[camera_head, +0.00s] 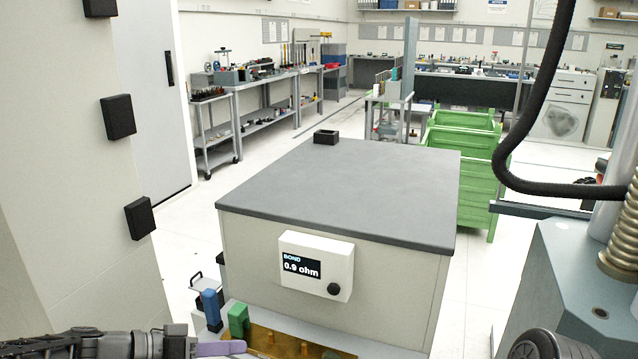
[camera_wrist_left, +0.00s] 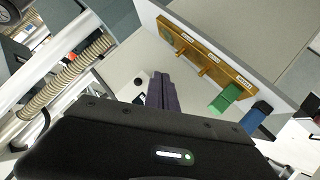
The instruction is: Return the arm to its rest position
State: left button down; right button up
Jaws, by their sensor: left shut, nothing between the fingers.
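My left gripper (camera_head: 240,347) is at the bottom left of the head view, beside the brass-coloured rack. Its purple fingers are shut and empty, and they also show in the left wrist view (camera_wrist_left: 160,78). The brass rack (camera_wrist_left: 180,36) carries small pegs and white labels. A green piece (camera_head: 238,321) and a blue piece (camera_head: 210,307) stand at one end of the rack. They also show in the left wrist view, green (camera_wrist_left: 225,98) and blue (camera_wrist_left: 257,118). The fingers are apart from both pieces. My right gripper is not in view.
A grey-topped cabinet (camera_head: 345,195) fills the middle, with a meter (camera_head: 316,266) reading 0.9 ohm on its front. A small black open box (camera_head: 326,137) sits at its back edge. A machine with a grey base (camera_head: 575,275) stands at the right. Green crates (camera_head: 480,185) stand behind.

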pick_arm(q)
jog(key=s+a+f+n+g+y+p, duration=0.1)
jog(key=s+a+f+n+y, duration=0.15)
jog(key=f, duration=0.45)
jog(key=s+a+f+n+y+p, duration=0.1)
jog(key=a+f+n+y, duration=0.1)
jog(key=f+n, duration=0.35)
jog(key=s+a+f+n+g+y, duration=0.1)
jog(key=s+a+f+y, duration=0.15)
jog(key=f, duration=0.55)
jog(key=s+d+f+m+g+p, duration=0.1)
jog(key=s+d+f+g+p, duration=0.1)
jog(key=s+d+f, duration=0.3)
jog(key=s+d+f+m+g+p, duration=0.2)
jog(key=s+d+f, duration=0.3)
jog(key=s+d, duration=0.5)
jog(key=shift+s+d+p, duration=0.3)
jog(key=shift+s+p, duration=0.4)
jog(key=shift+s, duration=0.4)
jog(key=shift+f, duration=0.1)
